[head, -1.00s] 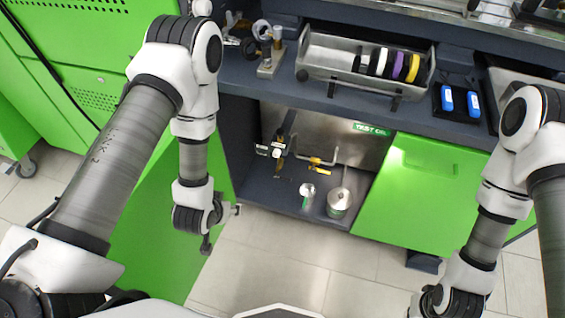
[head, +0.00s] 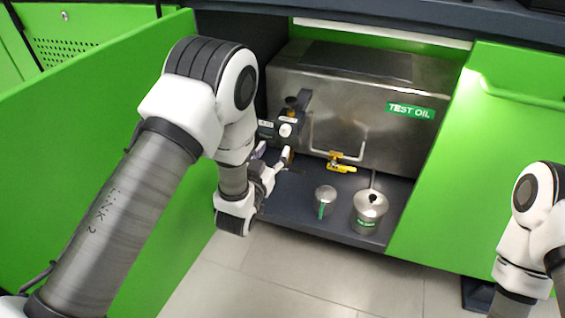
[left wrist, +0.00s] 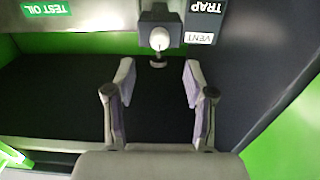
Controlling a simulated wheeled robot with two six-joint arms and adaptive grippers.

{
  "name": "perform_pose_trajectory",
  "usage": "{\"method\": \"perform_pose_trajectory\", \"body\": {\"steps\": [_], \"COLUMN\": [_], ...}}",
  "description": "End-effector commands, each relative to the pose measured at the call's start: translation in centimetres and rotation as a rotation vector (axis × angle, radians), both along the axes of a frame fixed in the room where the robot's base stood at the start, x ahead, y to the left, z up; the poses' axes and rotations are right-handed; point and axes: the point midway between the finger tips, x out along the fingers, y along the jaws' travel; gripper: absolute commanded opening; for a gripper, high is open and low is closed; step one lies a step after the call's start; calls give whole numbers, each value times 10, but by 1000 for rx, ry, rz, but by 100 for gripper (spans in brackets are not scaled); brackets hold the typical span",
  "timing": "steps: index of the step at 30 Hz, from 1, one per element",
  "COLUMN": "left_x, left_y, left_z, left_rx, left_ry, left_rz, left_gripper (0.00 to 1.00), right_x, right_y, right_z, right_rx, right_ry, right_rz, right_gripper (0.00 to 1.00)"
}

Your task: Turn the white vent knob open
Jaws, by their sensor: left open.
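The white vent knob (head: 285,130) is on a dark fitting at the left front of the steel tank, inside the open cabinet. My left gripper (head: 274,156) is open and empty, just below the knob in the head view. In the left wrist view its two fingers (left wrist: 158,82) are spread wide, and the knob lies beyond the tips, roughly centred between them. I see no contact. My right gripper is out of view.
The steel TEST OIL tank (head: 360,85) fills the cabinet. A yellow valve (head: 340,163), a small metal cup (head: 325,200) and a lidded can (head: 369,212) are right of my gripper. An open green door (head: 90,130) stands at left.

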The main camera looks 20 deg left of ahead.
Motion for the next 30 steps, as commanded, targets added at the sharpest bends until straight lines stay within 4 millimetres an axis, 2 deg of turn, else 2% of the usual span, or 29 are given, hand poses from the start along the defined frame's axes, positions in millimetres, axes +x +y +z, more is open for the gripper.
{"method": "perform_pose_trajectory", "body": {"steps": [5,12,15,23,24,28,30], "left_x": [15,61,73,79,79,78,78], "left_y": [-1,-3,-3,-3,-3,-3,-3], "left_z": [-2,-3,-2,1,0,0,0], "left_rx": [0,0,0,0,0,0,0], "left_ry": [-8,-7,-4,-1,-1,-1,-1], "left_rz": [-1,-1,-1,-1,-1,-1,-1], "left_gripper": [54,54,54,54,50,4,0], "right_x": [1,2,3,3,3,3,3], "right_y": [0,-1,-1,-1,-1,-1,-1], "right_z": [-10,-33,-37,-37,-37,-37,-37], "right_rx": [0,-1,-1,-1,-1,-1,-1], "right_ry": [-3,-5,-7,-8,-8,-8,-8], "right_rz": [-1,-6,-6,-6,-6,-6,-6], "right_gripper": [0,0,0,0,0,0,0]}}
